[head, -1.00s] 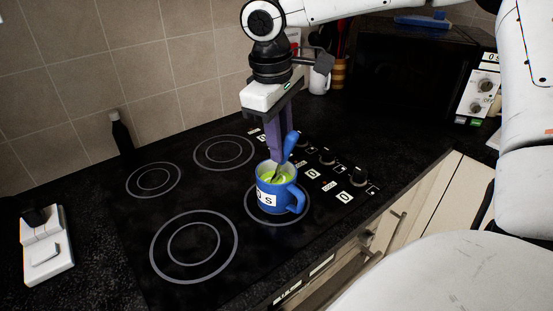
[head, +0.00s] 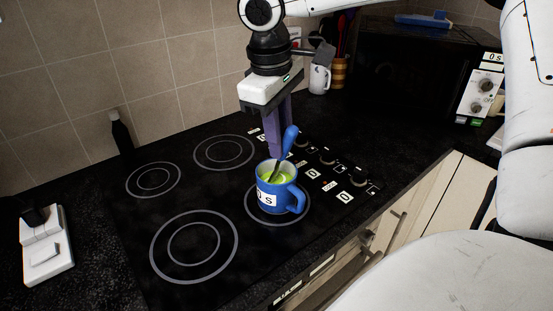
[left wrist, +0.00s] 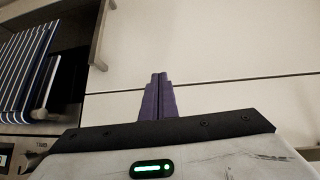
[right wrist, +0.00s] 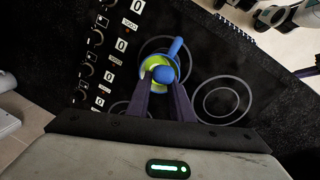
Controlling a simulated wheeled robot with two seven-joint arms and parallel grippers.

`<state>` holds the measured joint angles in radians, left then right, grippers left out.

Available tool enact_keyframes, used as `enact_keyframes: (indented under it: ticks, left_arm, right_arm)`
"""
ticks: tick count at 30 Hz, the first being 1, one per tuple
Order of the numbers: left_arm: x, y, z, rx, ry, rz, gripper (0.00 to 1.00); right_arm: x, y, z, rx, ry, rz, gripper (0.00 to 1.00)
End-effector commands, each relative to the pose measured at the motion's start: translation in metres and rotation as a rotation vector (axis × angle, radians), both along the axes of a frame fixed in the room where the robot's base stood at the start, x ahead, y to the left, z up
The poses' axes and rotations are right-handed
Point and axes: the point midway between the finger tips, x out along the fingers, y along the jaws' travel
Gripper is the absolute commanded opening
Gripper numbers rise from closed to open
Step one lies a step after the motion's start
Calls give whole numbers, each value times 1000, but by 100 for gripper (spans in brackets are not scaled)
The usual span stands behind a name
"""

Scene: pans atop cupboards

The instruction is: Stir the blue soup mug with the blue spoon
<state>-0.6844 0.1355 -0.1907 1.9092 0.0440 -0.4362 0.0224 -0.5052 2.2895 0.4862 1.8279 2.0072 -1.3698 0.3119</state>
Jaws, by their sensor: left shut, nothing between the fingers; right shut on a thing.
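The blue mug (head: 266,196) stands upright on a burner of the black hob, its handle toward the right. Light green soup (head: 266,178) shows inside. The blue spoon (head: 289,140) leans in the mug with its handle up and its lower end in the soup. My right gripper (head: 278,152) points down over the mug, shut on the spoon. In the right wrist view, the spoon's round handle end (right wrist: 164,75) shows between the fingers, above the mug (right wrist: 174,48). My left gripper (left wrist: 158,78) is shut and empty before pale cupboard fronts.
The black hob (head: 130,225) has other empty burners and a row of knobs (head: 358,178) right of the mug. A dark bottle (head: 121,135) stands by the wall.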

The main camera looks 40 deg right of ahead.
Motion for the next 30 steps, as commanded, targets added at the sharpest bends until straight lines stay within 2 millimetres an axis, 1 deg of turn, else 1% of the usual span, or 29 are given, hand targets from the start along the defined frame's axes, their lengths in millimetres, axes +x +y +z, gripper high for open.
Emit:
enact_keyframes:
  ticks: [1, 21, 25, 30]
  left_arm:
    - [0, 0, 0, 0, 0, 0, 0]
    - [-2, 0, -1, 1, 3, 0, 0]
    - [-2, 0, -1, 1, 3, 0, 0]
    - [-2, 0, -1, 1, 3, 0, 0]
  right_arm:
    - [-1, 0, 5, 1, -3, 0, 0]
    - [-22, 3, 54, 0, -2, 0, 0]
    - [-25, 3, 59, 1, 0, 0, 0]
    - [-26, 3, 60, 1, 0, 0, 0]
